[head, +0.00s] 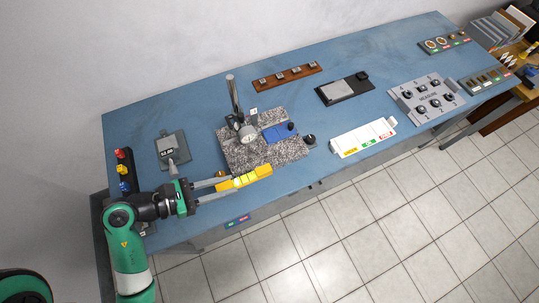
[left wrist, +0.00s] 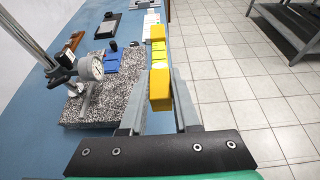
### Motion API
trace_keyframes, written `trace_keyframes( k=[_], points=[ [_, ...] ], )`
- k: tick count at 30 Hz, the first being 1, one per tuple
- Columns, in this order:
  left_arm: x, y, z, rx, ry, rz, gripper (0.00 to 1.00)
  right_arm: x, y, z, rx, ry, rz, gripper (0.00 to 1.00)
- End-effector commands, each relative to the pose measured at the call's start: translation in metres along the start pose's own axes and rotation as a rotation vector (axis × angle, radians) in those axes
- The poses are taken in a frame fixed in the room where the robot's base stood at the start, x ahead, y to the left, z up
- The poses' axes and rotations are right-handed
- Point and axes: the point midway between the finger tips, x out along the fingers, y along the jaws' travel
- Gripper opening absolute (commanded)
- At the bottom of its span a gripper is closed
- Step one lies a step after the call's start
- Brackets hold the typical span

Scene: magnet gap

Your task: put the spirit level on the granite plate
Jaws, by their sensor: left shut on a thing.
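The yellow spirit level (head: 246,178) is held lengthwise by my left gripper (head: 222,186). In the head view it overlaps the front edge of the speckled granite plate (head: 290,151). In the left wrist view the level (left wrist: 160,85) sits between the fingers of my left gripper (left wrist: 160,92), to the right of the granite plate (left wrist: 102,104). I cannot tell its exact height above the plate. My right gripper is out of view.
A dial gauge (head: 247,134) on a metal post and a blue block (head: 279,133) occupy the plate's back and middle. A grey device (head: 172,148) lies left of the plate. A white labelled tray (head: 363,138) lies to the right.

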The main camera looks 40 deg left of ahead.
Motion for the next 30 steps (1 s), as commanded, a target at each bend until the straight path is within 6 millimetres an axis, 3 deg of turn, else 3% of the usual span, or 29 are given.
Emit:
trace_keyframes(
  k=[5,13,18,30],
  points=[
    [0.016,0.009,-0.004,0.003,0.000,-0.005,0.00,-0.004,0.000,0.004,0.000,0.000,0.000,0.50],
    [0.084,0.055,-0.013,0.005,-0.002,-0.004,0.00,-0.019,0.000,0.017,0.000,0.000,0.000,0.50],
    [0.121,0.074,-0.040,0.000,0.000,-0.003,0.00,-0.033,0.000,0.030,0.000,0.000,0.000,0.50],
    [0.145,0.086,-0.058,0.000,0.000,-0.001,0.00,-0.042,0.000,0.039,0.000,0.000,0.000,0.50]
  ],
)
